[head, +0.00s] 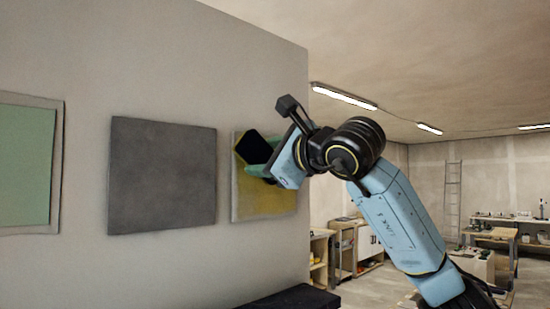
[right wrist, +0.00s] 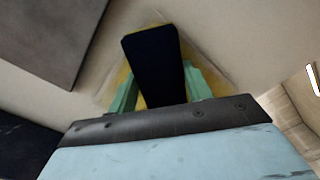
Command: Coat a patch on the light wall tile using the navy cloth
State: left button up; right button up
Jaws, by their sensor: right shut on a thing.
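My right gripper (head: 258,170) is shut on the navy cloth (head: 254,148), a dark flat pad-like piece. It holds the cloth in front of the right-hand light wall tile (head: 235,215). A yellow coat (head: 264,200) covers much of that tile, leaving a pale border. In the right wrist view the cloth (right wrist: 155,65) sits between green fingers (right wrist: 160,95), with yellow showing around it. The cloth hides part of the tile, and I cannot tell whether it touches the surface. My left gripper is not in view.
A dark grey square panel (head: 162,175) hangs left of the tile, and a pale panel with a green coat (head: 25,165) hangs at the far left. A dark bench top (head: 295,299) stands below the tile. Shelves (head: 345,245) and a ladder (head: 452,200) stand far behind.

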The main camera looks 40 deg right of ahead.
aim_at(250, 157)
jog(key=shift+s+a, duration=0.15)
jog(key=shift+a, duration=1.75)
jog(key=shift+s+d, duration=0.1)
jog(key=shift+s+f+b, duration=0.1)
jog(key=shift+s+b, duration=0.2)
jog(key=shift+s, duration=0.05)
jog(key=s+b, duration=0.1)
jog(key=s, duration=0.2)
jog(key=shift+s+d, duration=0.15)
jog(key=shift+s, duration=0.9)
jog(key=shift+b, duration=0.3)
jog(key=s, duration=0.3)
jog(key=shift+d+b, duration=0.2)
jog(key=shift+b, duration=0.1)
